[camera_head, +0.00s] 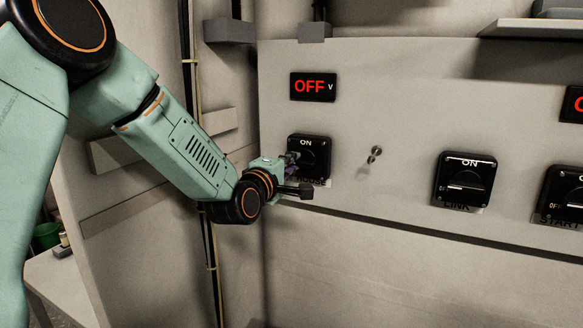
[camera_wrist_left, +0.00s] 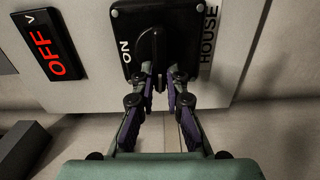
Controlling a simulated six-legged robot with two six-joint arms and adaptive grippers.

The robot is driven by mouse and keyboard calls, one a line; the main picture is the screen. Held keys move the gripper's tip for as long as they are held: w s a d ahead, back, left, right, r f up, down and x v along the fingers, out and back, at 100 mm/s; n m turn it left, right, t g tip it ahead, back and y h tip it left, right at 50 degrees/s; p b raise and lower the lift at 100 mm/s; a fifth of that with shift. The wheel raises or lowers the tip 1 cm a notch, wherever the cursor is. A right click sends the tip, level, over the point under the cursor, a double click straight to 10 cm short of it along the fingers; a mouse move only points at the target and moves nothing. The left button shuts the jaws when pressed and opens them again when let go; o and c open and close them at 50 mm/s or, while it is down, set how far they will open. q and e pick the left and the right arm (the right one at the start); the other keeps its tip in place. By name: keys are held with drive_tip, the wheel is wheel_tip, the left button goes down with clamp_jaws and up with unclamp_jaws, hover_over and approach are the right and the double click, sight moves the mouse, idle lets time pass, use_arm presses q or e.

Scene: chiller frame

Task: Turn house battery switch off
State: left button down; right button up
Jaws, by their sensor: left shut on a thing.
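The house battery switch (camera_head: 318,152) is a black square plate with a rotary knob, marked ON at its top, on the pale panel at the left. The wrist view shows the plate (camera_wrist_left: 190,30) turned sideways, with the HOUSE label at its right. Its knob (camera_wrist_left: 153,45) lies crosswise to the ON mark. My left gripper (camera_head: 292,158) is at the switch and hides part of it in the head view. In the wrist view its fingers (camera_wrist_left: 162,78) are shut on the knob's near end. The display above (camera_head: 313,87) reads OFF in red. My right gripper is not in view.
A small metal toggle or key (camera_head: 375,154) sticks out right of the house switch. The link switch (camera_head: 465,180) and the start switch (camera_head: 563,197) are farther right. A shelf (camera_head: 530,28) juts out at the upper right. Cables run down the wall at left.

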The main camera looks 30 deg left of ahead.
use_arm(q)
drive_tip(key=shift+a+n, duration=0.1)
drive_tip(key=shift+n, duration=0.3)
drive_tip(key=c, duration=1.4)
unclamp_jaws()
drive_tip(key=shift+s, duration=0.1)
drive_tip(key=s, duration=1.2)
drive_tip(key=shift+d, duration=0.4)
